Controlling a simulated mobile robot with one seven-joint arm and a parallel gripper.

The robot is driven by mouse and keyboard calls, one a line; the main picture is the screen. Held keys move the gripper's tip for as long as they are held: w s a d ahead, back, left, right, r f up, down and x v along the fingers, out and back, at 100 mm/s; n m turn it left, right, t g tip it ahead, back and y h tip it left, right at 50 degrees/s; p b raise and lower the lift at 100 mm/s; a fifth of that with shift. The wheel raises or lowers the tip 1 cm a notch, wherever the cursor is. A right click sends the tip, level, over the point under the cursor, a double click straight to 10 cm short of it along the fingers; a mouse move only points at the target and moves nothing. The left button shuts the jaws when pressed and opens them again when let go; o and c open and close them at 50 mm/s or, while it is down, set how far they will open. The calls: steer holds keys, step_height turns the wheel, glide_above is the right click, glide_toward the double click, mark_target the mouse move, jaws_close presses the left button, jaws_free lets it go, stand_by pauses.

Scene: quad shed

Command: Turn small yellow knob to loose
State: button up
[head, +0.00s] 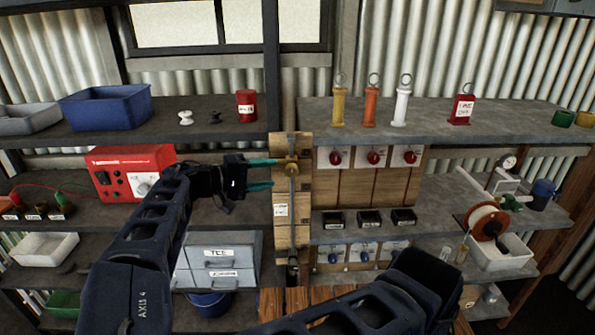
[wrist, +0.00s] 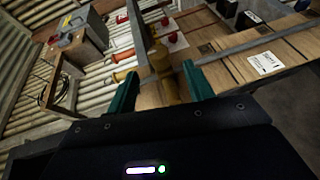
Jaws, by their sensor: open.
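A small yellow knob (head: 291,168) sits on a wooden post, on a grey rod that runs up and down the post. In the wrist view the yellow knob (wrist: 161,62) shows between the two teal fingers, with a gap on each side. My gripper (head: 273,174) is open and comes in from the left, its fingertips close to the knob. The wrist view also shows my gripper (wrist: 160,72) with its fingers apart. I cannot tell whether a finger touches the knob. A white label (head: 280,210) is on the post; its text is too small to read.
Right of the post is a wooden panel (head: 352,185) with red knobs. Small black bins (head: 369,219) stand below it. A red box (head: 128,165) stands behind my arm on the left. Colored cylinders with rings stand on the upper right shelf (head: 430,128).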

mark_target(292, 169)
steer(key=x, duration=0.9)
steer(key=shift+d+r, duration=0.1)
steer(key=shift+d, duration=0.15)
steer(key=c, duration=1)
